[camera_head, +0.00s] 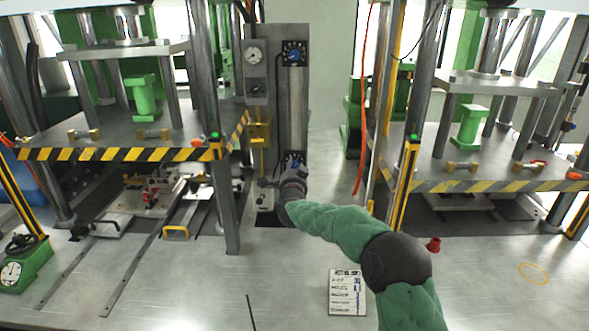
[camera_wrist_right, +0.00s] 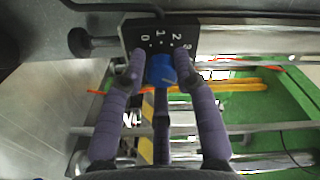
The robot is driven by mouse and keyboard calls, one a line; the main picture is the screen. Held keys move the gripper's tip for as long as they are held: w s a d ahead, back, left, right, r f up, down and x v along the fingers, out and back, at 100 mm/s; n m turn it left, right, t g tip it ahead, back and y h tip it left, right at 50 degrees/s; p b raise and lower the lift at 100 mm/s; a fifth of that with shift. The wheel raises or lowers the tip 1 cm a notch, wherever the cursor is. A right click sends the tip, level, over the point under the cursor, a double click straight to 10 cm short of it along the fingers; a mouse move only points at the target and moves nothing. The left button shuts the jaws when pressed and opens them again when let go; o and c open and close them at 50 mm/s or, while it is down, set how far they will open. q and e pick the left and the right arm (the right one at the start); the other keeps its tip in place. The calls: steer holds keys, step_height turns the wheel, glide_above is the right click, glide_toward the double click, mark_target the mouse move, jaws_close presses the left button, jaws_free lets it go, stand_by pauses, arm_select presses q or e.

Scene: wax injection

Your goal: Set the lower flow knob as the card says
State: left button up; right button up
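The lower flow knob (camera_wrist_right: 160,70) is blue, on a black dial plate (camera_wrist_right: 150,36) marked 0, 1, 2, 3, in the right wrist view. In the head view the lower dial (camera_head: 292,160) is at the foot of the grey column, partly hidden by my right gripper (camera_head: 291,177). In the wrist view the right gripper (camera_wrist_right: 159,68) has its fingers spread on either side of the knob, with a small gap at the left finger. Whether the right finger touches it is unclear. The white card (camera_head: 348,292) lies on the table; its writing is too small to read. My left gripper is out of view.
The upper blue dial (camera_head: 294,53) and a round gauge (camera_head: 254,56) are higher on the column. Presses with striped edges (camera_head: 115,154) stand on both sides. A small red part (camera_head: 433,244) lies on the table. The front table (camera_head: 190,290) is mostly clear.

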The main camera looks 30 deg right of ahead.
steer(key=shift+o, duration=0.9)
steer(key=shift+f, duration=0.1)
steer(key=v, duration=1.2)
